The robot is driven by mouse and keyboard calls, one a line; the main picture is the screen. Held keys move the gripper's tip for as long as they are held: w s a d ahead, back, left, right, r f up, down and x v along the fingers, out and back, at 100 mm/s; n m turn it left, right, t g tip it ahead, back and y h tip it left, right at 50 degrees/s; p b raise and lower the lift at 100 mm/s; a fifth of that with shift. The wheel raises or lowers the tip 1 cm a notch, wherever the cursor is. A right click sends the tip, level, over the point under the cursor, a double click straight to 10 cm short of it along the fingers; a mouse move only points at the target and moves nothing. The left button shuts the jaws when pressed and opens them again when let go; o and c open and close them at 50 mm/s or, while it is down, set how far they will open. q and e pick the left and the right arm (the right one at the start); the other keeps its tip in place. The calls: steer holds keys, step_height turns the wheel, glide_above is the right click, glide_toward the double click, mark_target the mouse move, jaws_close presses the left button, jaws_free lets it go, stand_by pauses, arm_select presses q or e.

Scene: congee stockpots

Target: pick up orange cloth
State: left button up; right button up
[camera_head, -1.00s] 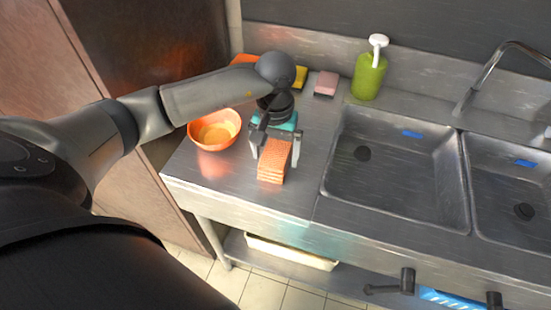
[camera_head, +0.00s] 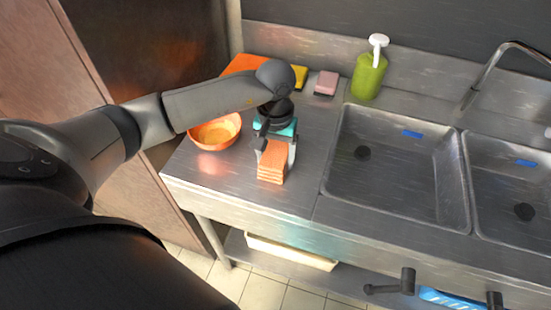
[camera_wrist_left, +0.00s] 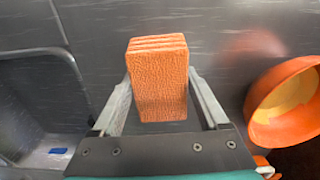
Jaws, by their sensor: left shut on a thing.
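The orange cloth (camera_head: 272,163) is a folded, layered block on the steel counter, left of the sink. My left gripper (camera_head: 274,150) has one finger on each side of it and is shut on it. In the left wrist view the cloth (camera_wrist_left: 158,80) stands out between the two fingers, with its layered edge at the far end. Whether the cloth touches the counter is hard to tell.
An orange bowl (camera_head: 215,132) stands close to the left. A yellow sponge (camera_head: 300,77), a pink sponge (camera_head: 326,83) and a green soap bottle (camera_head: 369,75) are at the back. A steel sink basin (camera_head: 395,170) is to the right.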

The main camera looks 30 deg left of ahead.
mark_target(276, 154)
arm_select(q)
steer(key=shift+c, duration=0.8)
step_height(276, 154, up, 20)
steer(key=p, duration=0.1)
